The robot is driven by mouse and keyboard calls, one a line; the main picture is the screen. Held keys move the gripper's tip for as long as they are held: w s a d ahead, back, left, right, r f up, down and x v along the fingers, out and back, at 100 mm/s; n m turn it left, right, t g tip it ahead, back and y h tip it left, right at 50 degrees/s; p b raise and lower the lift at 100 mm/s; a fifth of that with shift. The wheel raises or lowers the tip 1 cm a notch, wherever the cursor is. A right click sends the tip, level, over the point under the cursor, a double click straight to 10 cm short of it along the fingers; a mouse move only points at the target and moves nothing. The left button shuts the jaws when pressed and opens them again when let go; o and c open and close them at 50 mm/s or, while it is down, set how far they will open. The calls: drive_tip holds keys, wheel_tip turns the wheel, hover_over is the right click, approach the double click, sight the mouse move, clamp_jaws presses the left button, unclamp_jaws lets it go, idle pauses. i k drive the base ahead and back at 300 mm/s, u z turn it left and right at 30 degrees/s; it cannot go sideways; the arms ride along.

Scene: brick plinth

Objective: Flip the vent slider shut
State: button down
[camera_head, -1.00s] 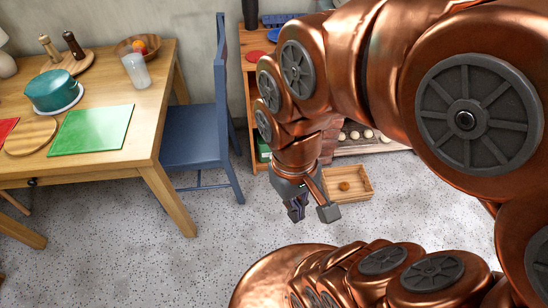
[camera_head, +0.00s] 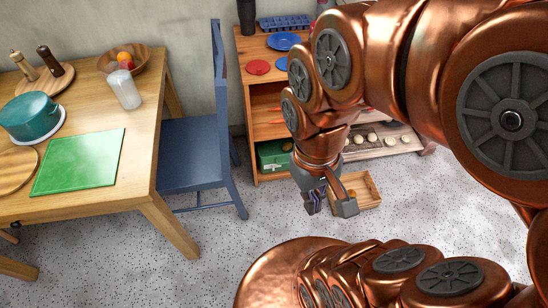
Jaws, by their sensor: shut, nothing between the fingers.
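I cannot make out a vent slider in this view; my copper arm covers much of the right side. My gripper (camera_head: 330,203) hangs over the speckled floor, pointing down, shut and empty. It is in front of a small open wooden crate (camera_head: 371,190) and partly covers it. No contact between the gripper and anything else can be seen.
A wooden table (camera_head: 146,150) with a teal pot (camera_head: 30,117) and a green board (camera_head: 80,162) stands left. A blue chair (camera_head: 190,150) stands beside it. A wooden shelf (camera_head: 247,110) holding plates and a green box (camera_head: 272,157) is behind the gripper.

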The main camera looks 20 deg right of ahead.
sight(274, 166)
drive_tip(key=z, duration=0.25)
drive_tip(key=k, duration=0.55)
drive_tip(key=u, duration=0.6)
drive_tip(key=k, duration=0.8)
drive_tip(key=u, duration=0.9)
drive_tip(key=i, duration=1.1)
drive_tip(key=z, duration=0.65)
drive_tip(key=i, duration=0.45)
drive_tip(key=z, duration=0.4)
